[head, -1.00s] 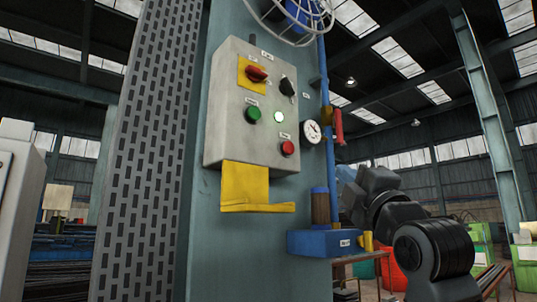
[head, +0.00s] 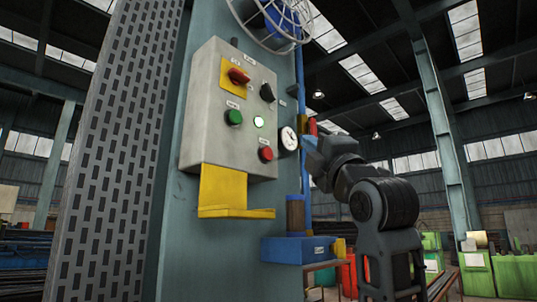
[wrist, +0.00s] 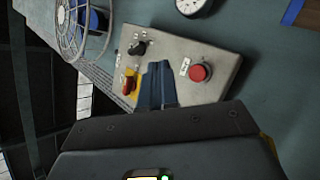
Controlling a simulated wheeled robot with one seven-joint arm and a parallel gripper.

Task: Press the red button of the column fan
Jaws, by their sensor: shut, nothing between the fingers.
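A red round button (head: 266,154) sits at the lower right of a light grey control box (head: 212,135) on a teal column. In the wrist view the red button (wrist: 200,73) lies to the right of the fingertips, uncovered. My gripper (head: 309,152) is in front of the column, to the right of the button in the head view; its blue fingers are shut and empty. In the wrist view the fingers (wrist: 157,68) overlap the middle of the box; I cannot tell the gap to it. The caged fan (head: 284,18) is above the box, partly cut off.
The box also carries a red rotary switch (head: 238,76) on a yellow plate, a black knob (head: 267,92), a green button (head: 234,117) and a lit white lamp (head: 258,121). A gauge (head: 288,138) is beside it. A yellow bracket (head: 222,190) juts out below.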

